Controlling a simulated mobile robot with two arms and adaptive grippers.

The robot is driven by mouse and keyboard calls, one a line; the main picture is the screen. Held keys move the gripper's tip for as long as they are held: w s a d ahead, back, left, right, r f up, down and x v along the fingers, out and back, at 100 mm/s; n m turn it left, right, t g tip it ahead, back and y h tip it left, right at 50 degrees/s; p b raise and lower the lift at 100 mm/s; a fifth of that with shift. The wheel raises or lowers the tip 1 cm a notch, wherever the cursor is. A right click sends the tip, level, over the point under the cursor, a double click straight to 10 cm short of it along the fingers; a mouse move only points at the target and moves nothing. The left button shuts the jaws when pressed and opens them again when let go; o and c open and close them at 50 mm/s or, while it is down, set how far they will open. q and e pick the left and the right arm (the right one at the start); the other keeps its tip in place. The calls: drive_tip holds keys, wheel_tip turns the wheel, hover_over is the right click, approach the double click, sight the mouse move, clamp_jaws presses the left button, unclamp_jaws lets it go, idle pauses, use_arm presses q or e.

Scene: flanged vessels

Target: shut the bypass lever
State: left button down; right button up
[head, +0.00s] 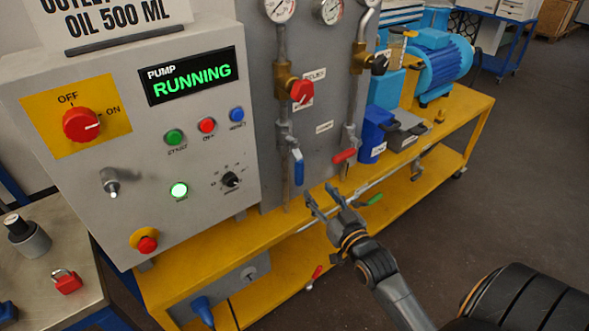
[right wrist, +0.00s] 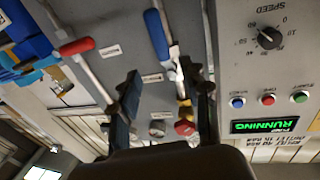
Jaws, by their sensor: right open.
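Several valve levers show in the head view. A blue-handled lever (head: 298,168) hangs downward on the left pipe, and a red-handled lever (head: 344,156) sticks out sideways on the right pipe. A green-handled lever (head: 374,199) is lower, by the bench edge. The small labels are unreadable, so I cannot tell which is the bypass lever. My right gripper (head: 322,197) is open and empty, below the blue and red levers. In the right wrist view the blue handle (right wrist: 157,36) appears between the open fingers (right wrist: 165,103), apart from them; the red handle (right wrist: 76,46) is to the left.
The pump panel (head: 150,210) reads RUNNING, left of the pipes. A red round knob (head: 301,91) sits above the blue lever. A blue motor (head: 442,62) stands on the yellow bench (head: 470,110) at right. A red padlock (head: 66,281) lies on the left table. Floor at right is clear.

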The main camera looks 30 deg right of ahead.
sight(301, 171)
drive_tip(key=w, duration=0.4)
drive_tip(key=w+d, duration=0.1)
drive_tip(key=w, duration=0.6)
drive_tip(key=shift+w+d+p, duration=0.15)
drive_tip(key=shift+w+p, duration=0.2)
drive_tip(key=shift+p, duration=0.05)
clamp_jaws()
